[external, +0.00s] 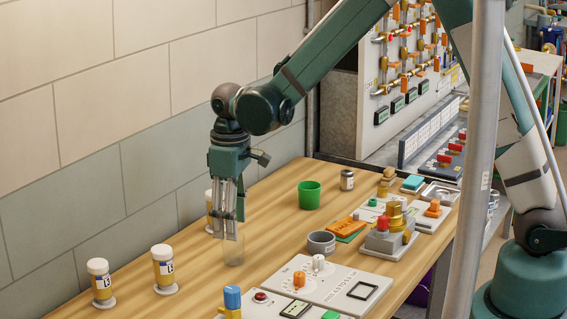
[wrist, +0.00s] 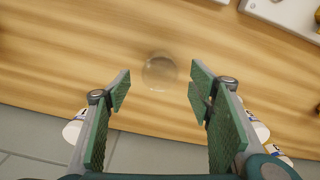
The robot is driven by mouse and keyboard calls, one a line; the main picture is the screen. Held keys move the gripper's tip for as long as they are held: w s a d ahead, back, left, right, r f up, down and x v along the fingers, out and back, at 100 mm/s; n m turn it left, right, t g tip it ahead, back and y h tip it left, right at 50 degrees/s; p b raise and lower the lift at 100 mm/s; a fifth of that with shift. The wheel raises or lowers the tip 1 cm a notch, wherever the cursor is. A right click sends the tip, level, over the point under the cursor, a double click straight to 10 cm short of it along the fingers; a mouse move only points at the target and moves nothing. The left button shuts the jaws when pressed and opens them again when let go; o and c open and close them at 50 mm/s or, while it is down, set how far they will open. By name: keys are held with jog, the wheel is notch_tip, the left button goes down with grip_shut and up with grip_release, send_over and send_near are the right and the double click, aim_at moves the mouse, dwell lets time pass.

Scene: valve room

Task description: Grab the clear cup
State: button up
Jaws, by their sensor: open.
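The clear cup (external: 233,250) stands on the wooden table, faint and see-through. In the wrist view the clear cup (wrist: 159,73) shows from above as a round outline, a little beyond the fingertips and between their lines. My gripper (external: 230,228) points down just above and at the cup in the external view, its tips overlapping the cup's upper part. In the wrist view my gripper (wrist: 160,88) has its green-padded fingers wide apart with nothing between the pads. I cannot tell whether a finger touches the cup.
White-capped jars (external: 164,270) stand left of the cup, and one is partly behind my gripper. A grey ring-shaped bowl (external: 321,243), a green cup (external: 309,195) and control panels (external: 333,285) lie to the right. A wall (external: 150,180) runs behind the table.

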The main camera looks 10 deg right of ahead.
aim_at(233, 249)
jog(key=shift+f, duration=2.4)
jog(key=shift+c, duration=0.5)
jog(key=c, duration=0.8)
